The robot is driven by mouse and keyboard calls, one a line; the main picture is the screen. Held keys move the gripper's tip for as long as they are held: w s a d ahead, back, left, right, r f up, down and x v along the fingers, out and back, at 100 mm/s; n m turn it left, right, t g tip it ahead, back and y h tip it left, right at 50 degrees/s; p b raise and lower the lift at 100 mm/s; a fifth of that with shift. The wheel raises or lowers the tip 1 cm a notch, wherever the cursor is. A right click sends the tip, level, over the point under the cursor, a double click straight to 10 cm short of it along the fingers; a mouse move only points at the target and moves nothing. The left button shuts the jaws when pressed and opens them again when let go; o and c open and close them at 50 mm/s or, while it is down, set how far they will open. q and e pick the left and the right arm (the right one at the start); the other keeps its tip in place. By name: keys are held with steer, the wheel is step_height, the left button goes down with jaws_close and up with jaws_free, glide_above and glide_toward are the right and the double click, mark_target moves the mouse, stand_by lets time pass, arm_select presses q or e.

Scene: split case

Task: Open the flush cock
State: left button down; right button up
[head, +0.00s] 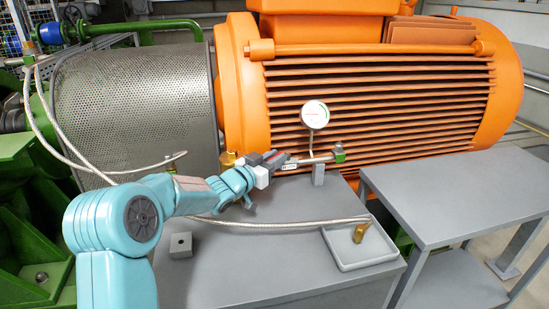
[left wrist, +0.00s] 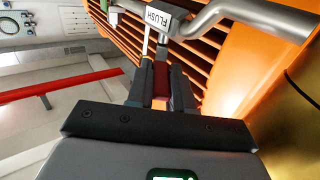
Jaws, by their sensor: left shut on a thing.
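The flush cock sits on a short metal pipe rig behind the grey cabinet top, in front of the orange motor. Its white tag (left wrist: 158,20) reads FLUSH in the left wrist view, and the tag (head: 289,165) is small in the head view. The cock's red handle (left wrist: 161,84) lies between the fingers of my left gripper (left wrist: 160,88). In the head view my left gripper (head: 266,164) reaches in from the left and is shut on this handle, hiding part of it. My right gripper is not in view.
A round gauge (head: 315,114) stands on the rig, near a green fitting (head: 338,152). A shallow tray (head: 350,266) holds a brass piece (head: 360,232). A braided hose (head: 290,224) crosses the cabinet top (head: 250,265). A small grey block (head: 180,245) stands at left.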

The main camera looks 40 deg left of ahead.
arm_select(q)
steer(key=shift+r, duration=0.15)
steer(key=c, duration=1)
jaws_free()
steer(key=shift+w, duration=0.1)
steer(key=s+a, duration=0.1)
steer(key=s, duration=1.5)
steer(key=shift+s, duration=0.2)
